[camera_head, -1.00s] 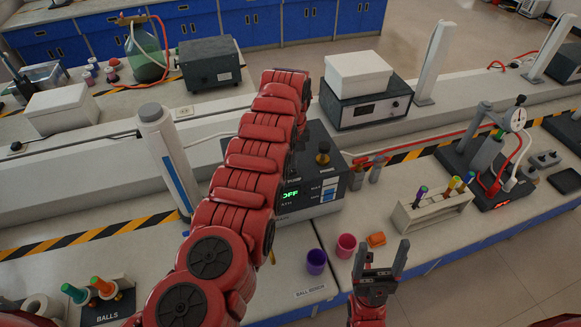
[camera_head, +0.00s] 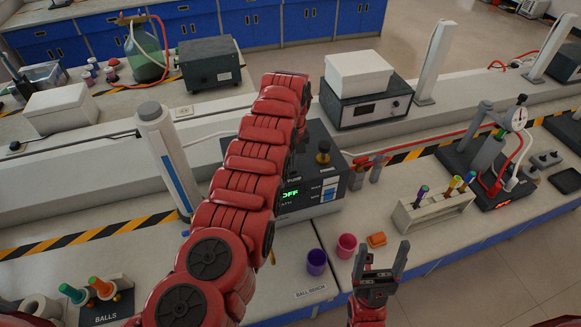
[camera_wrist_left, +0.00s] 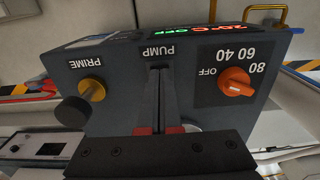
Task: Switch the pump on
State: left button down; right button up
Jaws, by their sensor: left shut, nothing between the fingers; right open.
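The pump unit (camera_head: 300,212) is a dark box on the bench, partly hidden behind my left arm in the head view. Its display (camera_head: 290,194) reads OFF in green. In the left wrist view the box (camera_wrist_left: 118,112) appears upside down, with a PUMP label, a brass PRIME knob (camera_wrist_left: 92,90) and an orange dial (camera_wrist_left: 236,82) marked OFF, 40, 60, 80. My left gripper (camera_wrist_left: 160,72) is shut and empty, its fingertips just at the PUMP label. They cover what lies there, so no switch shows; contact is unclear. My right gripper (camera_head: 384,252) is open and empty, in front of the bench.
A tube rack (camera_head: 432,212) is to the right. A white post (camera_head: 165,160) stands left of my left arm.

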pick_arm(q)
jog(key=shift+f, duration=0.35)
jog(key=shift+r, duration=3.6)
jog(key=shift+f, duration=0.1)
